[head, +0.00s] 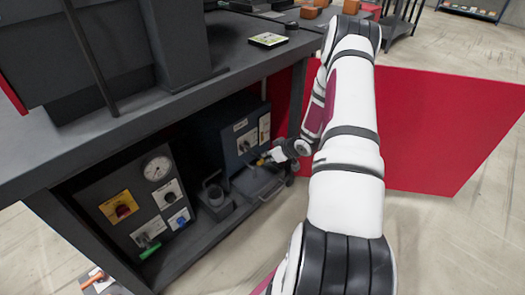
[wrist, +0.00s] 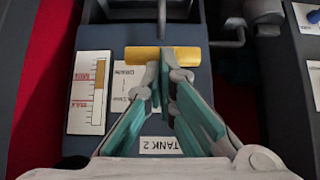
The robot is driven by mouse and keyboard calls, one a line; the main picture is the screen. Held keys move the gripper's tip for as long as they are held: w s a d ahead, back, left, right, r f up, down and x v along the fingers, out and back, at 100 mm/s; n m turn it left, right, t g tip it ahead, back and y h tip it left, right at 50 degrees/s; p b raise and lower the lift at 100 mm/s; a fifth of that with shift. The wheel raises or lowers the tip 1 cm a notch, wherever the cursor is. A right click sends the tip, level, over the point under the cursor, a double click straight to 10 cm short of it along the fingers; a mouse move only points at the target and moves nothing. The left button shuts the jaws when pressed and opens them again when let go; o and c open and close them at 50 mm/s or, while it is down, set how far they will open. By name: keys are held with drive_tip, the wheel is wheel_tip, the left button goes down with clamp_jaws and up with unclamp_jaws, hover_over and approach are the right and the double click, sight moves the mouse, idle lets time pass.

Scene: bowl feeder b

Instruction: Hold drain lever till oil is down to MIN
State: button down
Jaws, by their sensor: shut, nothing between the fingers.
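The Tank 2 unit (head: 240,130) is a dark blue box under the bench. In the wrist view it appears upside down, with a TANK 2 label (wrist: 160,145). Its yellow drain lever (wrist: 192,53) lies crosswise, by a DRAIN label (wrist: 122,82). My gripper (wrist: 158,66) is shut and empty, its tips overlapping the lever's middle; I cannot tell whether they touch or press it. The level gauge (wrist: 90,92) shows an amber column ending between the MIN and MAX marks. In the head view my gripper (head: 268,157) is at the unit's front.
Left of the unit stands a grey panel (head: 118,190) with a round dial (head: 157,168), several knobs and a green handle (head: 148,250). The bench top (head: 190,95) overhangs.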

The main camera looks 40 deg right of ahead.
wheel_tip(320, 180, down, 7)
drive_tip(key=b, duration=0.2)
drive_tip(key=shift+f, duration=0.15)
drive_tip(key=shift+w+a, duration=0.1)
drive_tip(key=shift+w, duration=0.1)
idle(7.1)
